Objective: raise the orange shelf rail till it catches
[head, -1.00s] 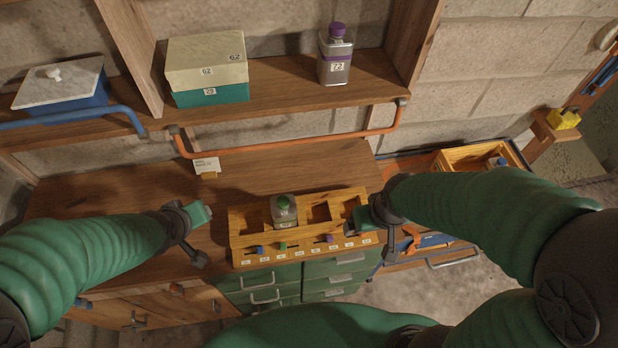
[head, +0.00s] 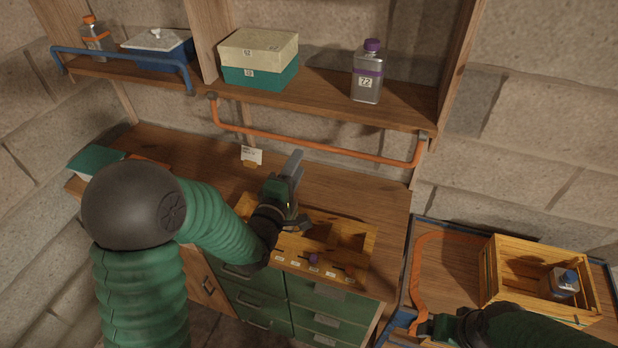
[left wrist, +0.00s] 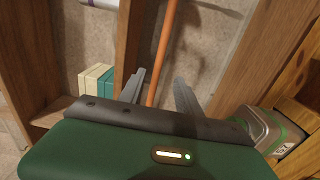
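The orange shelf rail (head: 320,148) hangs below the front edge of the wooden shelf (head: 330,97), its ends fixed at the shelf corners. My left gripper (head: 295,185) is over the bottle rack on the bench, its fingers towards the rail, one tip just below the bar in the picture. In the left wrist view the left gripper (left wrist: 160,92) has its fingers apart, with the orange rail (left wrist: 165,45) showing between and beyond them. I cannot tell whether the rail lies inside the gap. My right gripper (head: 432,328) is at the lower right beside the crate, its fingers mostly hidden.
A silver bottle (head: 367,75) with a purple cap and a cream and teal box (head: 258,62) stand on the shelf. The wooden rack (head: 345,262) is under my left gripper. A green-marked bottle (left wrist: 262,128) is close beside it. A crate (head: 500,275) stands right.

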